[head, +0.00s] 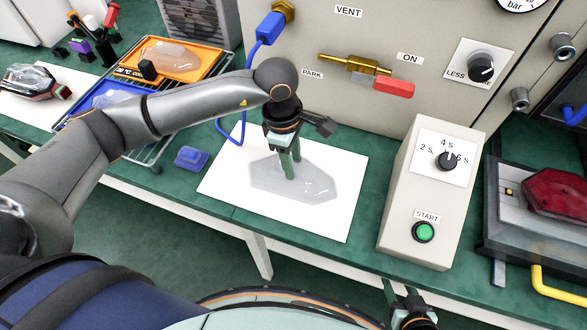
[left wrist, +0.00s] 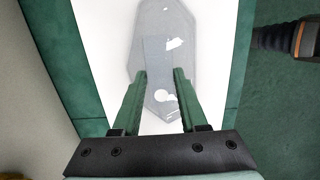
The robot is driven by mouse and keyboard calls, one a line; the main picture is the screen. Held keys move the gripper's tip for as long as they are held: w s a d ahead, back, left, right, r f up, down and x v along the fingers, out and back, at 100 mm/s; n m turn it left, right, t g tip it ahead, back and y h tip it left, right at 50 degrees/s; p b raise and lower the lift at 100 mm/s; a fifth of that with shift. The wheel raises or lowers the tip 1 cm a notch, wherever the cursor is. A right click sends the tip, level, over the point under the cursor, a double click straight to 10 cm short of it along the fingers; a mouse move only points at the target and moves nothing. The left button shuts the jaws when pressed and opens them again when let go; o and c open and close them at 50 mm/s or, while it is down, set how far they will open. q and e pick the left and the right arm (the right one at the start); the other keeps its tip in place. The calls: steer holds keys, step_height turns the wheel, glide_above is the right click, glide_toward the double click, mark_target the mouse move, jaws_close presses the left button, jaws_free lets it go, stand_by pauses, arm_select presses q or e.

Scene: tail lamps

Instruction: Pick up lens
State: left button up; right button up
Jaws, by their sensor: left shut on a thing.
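A clear grey, long, angular lens (head: 312,187) lies flat over a white sheet (head: 222,186) on the green bench. I cannot tell whether it touches the sheet. My left gripper (head: 289,172) points down at the lens, its green fingers shut on it. In the left wrist view the lens (left wrist: 160,45) runs away from between the fingertips (left wrist: 161,76). My right gripper (head: 406,298) shows only partly at the bottom edge of the head view, away from the lens, and its jaws are unclear.
Clear lenses lie in the orange tray (head: 208,58) and the blue tray (head: 75,122) on a wire rack. A small blue block (head: 191,160) is left of the sheet. The timer box (head: 397,224) stands to the right, before a fixture with a red lens (head: 555,192).

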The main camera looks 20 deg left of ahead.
arm_select(q)
jaws_close()
steer(key=shift+r, duration=0.15)
steer(key=shift+r, duration=0.2)
step_height(320, 180, up, 2)
steer(key=shift+r+b, duration=0.1)
steer(key=shift+b, duration=0.25)
steer(key=s+d+r+b, duration=0.1)
steer(key=s+d+r, duration=0.8)
steer(key=s+r, duration=0.1)
steer(key=shift+d, duration=0.3)
